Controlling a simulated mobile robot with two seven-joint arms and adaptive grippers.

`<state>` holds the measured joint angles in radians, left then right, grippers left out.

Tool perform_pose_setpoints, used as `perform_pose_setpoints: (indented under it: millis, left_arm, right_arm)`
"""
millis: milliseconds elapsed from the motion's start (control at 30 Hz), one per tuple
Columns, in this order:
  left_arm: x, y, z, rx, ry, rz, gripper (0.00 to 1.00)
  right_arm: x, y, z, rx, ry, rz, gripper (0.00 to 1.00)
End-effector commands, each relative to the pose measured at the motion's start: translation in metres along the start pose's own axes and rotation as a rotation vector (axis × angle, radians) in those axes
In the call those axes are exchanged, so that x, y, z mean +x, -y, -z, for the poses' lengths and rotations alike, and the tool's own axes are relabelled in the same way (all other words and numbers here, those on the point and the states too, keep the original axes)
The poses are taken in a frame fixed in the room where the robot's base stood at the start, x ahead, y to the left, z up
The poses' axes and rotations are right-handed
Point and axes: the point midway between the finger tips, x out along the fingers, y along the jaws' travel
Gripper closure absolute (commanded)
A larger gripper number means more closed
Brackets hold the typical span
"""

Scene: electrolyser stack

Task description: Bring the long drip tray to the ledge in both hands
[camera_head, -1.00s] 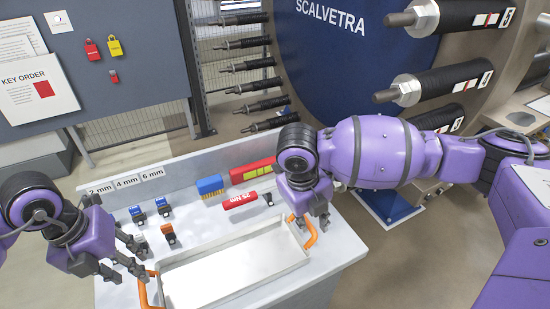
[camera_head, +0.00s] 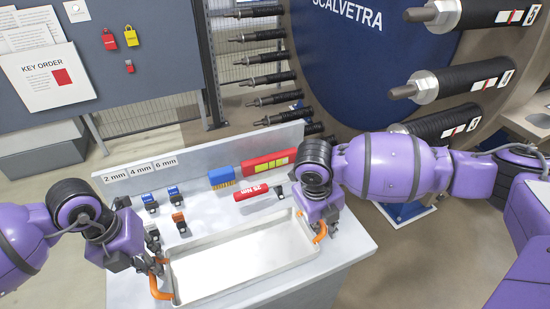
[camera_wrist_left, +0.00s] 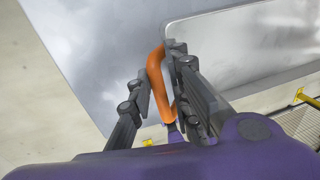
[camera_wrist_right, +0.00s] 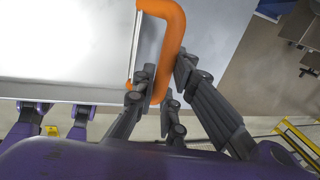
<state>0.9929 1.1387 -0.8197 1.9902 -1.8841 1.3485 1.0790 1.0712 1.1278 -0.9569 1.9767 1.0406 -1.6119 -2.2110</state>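The long drip tray (camera_head: 242,294) is a shallow pale tray lying on the white bench, with an orange handle at each end. My left gripper (camera_head: 154,267) is at the left handle (camera_head: 160,290). In the left wrist view this handle (camera_wrist_left: 156,75) runs between spread fingers, with the tray wall beside them. My right gripper (camera_head: 322,226) is at the right handle (camera_head: 319,236). In the right wrist view this handle (camera_wrist_right: 172,45) passes between the fingers, which look apart; whether they touch it is hard to tell. I cannot identify the ledge.
Behind the tray on the bench (camera_head: 345,247) are a blue brush (camera_head: 221,177), a red cylinder (camera_head: 251,193), a red-yellow case (camera_head: 269,162) and several small blue and orange-topped pieces. A grey key board (camera_head: 150,45) stands back left, the large stack with black rods (camera_head: 440,122) back right.

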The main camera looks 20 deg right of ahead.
Motion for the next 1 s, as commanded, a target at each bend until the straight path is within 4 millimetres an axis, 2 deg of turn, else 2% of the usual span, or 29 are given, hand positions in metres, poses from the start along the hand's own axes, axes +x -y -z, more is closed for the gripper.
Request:
perform_pose_setpoints:
  millis: [433, 667, 867, 1000]
  left_arm:
    - [0.000, -0.002, 0.000, -0.004, 0.000, -0.004, 1.00]
    - [-0.007, 0.000, -0.003, -0.003, 0.009, -0.004, 1.00]
    - [-0.034, 0.005, -0.009, 0.002, 0.040, -0.001, 1.00]
    - [-0.065, 0.011, -0.017, 0.008, 0.075, 0.003, 1.00]
  right_arm:
    - [-0.003, 0.001, -0.002, -0.003, 0.005, 0.002, 1.00]
    - [-0.010, 0.002, -0.004, -0.003, 0.013, 0.003, 1.00]
    - [-0.036, 0.008, -0.011, 0.003, 0.043, 0.007, 1.00]
    - [-0.067, 0.016, -0.018, 0.009, 0.078, 0.011, 1.00]
